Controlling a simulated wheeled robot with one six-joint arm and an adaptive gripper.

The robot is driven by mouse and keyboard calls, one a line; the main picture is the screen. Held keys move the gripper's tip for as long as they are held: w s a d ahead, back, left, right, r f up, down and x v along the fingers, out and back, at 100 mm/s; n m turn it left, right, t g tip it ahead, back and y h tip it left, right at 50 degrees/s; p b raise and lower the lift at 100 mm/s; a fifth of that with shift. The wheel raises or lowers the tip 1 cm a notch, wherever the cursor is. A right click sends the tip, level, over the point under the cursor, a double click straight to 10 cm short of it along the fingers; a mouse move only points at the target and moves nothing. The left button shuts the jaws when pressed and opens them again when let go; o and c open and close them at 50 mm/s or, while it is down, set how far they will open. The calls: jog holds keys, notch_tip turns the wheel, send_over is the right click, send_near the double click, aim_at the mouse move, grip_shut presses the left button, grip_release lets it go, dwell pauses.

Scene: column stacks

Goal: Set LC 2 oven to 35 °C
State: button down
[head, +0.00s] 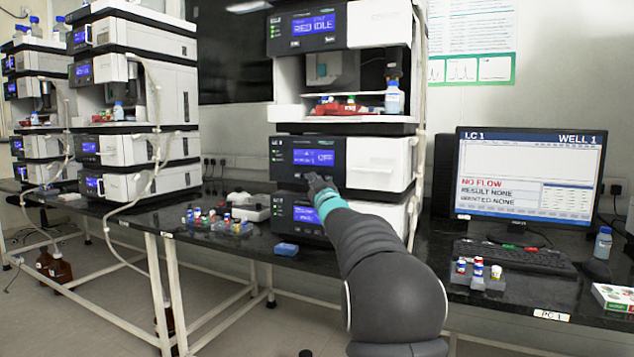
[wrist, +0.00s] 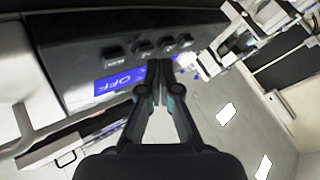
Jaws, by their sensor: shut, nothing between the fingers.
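My gripper (head: 320,183) is shut and empty, in front of the nearest instrument stack. Its fingertips are close to the lower edge of a dark-fronted module (head: 349,163) with a lit blue display (head: 312,158). In the wrist view the shut fingers (wrist: 159,68) are beside a panel with a blue display (wrist: 120,82) reading OFF and a row of dark buttons (wrist: 147,48). I cannot tell whether a fingertip touches a button. The small text on this module is too unclear to tell which stack is LC 2. Another stack (head: 160,105) stands to the left.
A black bench (head: 180,235) carries the stacks, a rack of coloured vials (head: 215,220) and a small blue box (head: 286,249). On the right are a monitor (head: 531,165) showing LC 1 and NO FLOW, a keyboard (head: 514,256) and another vial rack (head: 478,277).

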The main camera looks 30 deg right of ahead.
jog(key=shift+s+a, duration=0.2)
jog(key=shift+a, duration=0.05)
jog(key=shift+s+a+b, duration=0.8)
jog(key=shift+a+b, duration=0.2)
jog(key=shift+b, duration=0.2)
jog(key=shift+s+a+b, duration=0.75)
jog(key=shift+a+b, duration=0.25)
jog(key=shift+b, duration=0.2)
